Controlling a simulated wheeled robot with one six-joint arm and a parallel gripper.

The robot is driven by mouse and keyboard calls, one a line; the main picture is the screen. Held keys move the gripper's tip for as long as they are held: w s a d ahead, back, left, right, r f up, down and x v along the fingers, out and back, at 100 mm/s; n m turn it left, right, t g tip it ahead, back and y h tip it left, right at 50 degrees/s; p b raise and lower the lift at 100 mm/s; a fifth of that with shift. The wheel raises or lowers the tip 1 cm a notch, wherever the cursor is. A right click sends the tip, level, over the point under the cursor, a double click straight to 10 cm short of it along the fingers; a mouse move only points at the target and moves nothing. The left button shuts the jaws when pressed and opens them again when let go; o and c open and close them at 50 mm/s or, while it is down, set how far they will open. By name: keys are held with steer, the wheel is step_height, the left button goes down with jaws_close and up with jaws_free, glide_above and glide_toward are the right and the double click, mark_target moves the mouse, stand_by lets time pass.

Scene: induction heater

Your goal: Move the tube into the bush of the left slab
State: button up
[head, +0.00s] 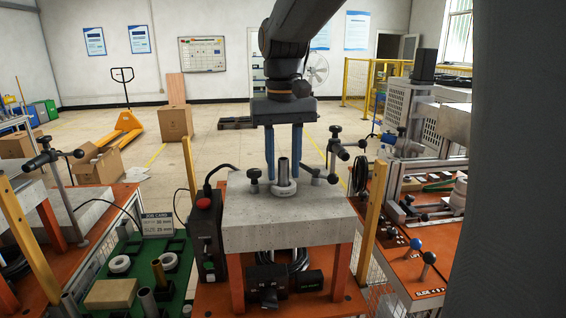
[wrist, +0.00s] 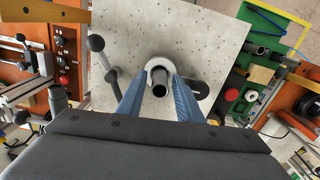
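A grey metal tube (head: 283,172) stands upright at a pale ring-shaped bush (head: 284,190) on top of the middle concrete slab (head: 290,230). The wrist view shows the tube (wrist: 159,88) within the ring of the bush (wrist: 159,66); how deep it sits is hidden. My gripper (head: 284,178) points down over this slab, with one blue finger on each side of the tube. The fingers are apart, with a visible gap to the tube, so it is open. Another grey slab (head: 30,190) is partly visible at the left edge of the head view.
Black clamp knobs (head: 254,176) and a clamp handle (head: 335,150) stand close around the bush. A red-topped control box (head: 205,215) stands left of the slab. A green tray (head: 175,245) holds rings, tubes and a block. Yellow posts (head: 371,220) flank the stand.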

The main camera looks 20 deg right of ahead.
jaws_close()
steer(key=shift+r, duration=0.1)
step_height(320, 180, up, 9)
steer(key=p, duration=0.9)
stand_by(0.8)
